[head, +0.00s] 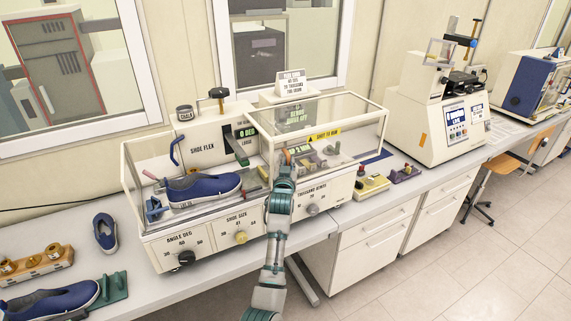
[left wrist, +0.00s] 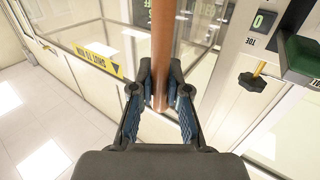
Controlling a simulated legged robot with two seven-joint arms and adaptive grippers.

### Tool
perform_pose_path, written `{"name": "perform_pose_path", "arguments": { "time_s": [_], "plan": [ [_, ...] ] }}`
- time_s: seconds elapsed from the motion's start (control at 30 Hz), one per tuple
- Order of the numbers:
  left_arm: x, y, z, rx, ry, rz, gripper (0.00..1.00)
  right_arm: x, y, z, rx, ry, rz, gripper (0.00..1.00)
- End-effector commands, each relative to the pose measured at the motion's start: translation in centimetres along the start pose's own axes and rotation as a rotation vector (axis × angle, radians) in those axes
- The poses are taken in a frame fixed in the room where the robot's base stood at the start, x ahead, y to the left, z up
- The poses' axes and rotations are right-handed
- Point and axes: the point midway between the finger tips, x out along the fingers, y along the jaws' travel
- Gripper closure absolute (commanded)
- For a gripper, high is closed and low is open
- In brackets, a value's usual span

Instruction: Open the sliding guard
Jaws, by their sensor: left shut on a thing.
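The shoe flex machine (head: 209,232) stands on the bench with a clear-panelled, pale-framed guard (head: 345,103) over it. The guard carries a yellow label (head: 324,135); the label also shows in the left wrist view (left wrist: 97,58). My left gripper (head: 286,166) is at the guard's front. In the left wrist view my left gripper (left wrist: 160,88) is shut around an upright copper-brown handle bar (left wrist: 162,40). In the head view the gripper mostly hides this bar. A blue shoe (head: 204,187) lies inside the machine's left part. My right gripper is not in view.
Another blue shoe (head: 52,299) and a small blue shoe (head: 105,232) lie on the bench at left. A white tester (head: 437,118) stands farther right.

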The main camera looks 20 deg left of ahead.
Motion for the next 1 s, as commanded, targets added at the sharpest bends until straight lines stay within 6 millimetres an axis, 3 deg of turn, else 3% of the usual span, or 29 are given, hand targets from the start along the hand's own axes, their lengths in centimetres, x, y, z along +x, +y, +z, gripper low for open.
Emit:
{"name": "perform_pose_path", "arguments": {
  "time_s": [0.13, 0.43, 0.47, 0.5, 0.83, 1.0],
  "plan": [
    [0.2, 0.4, -0.1, -0.002, 0.001, 0.0, 1.0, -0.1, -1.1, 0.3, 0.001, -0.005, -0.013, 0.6],
    [0.2, 0.3, -0.1, -0.001, 0.001, 0.0, 1.0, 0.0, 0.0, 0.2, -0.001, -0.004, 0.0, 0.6],
    [0.2, 0.3, -0.1, -0.001, 0.001, 0.0, 0.8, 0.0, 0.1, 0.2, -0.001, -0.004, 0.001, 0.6],
    [0.2, 0.3, -0.1, -0.001, 0.001, 0.0, 0.73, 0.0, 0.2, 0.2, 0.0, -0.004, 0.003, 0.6],
    [0.1, 0.2, -0.1, -0.001, 0.001, -0.002, 0.73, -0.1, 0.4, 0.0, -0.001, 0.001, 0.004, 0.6],
    [-1.5, 0.2, 0.0, 0.0, 0.002, -0.003, 0.73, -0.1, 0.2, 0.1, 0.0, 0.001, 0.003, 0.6]
  ]
}}
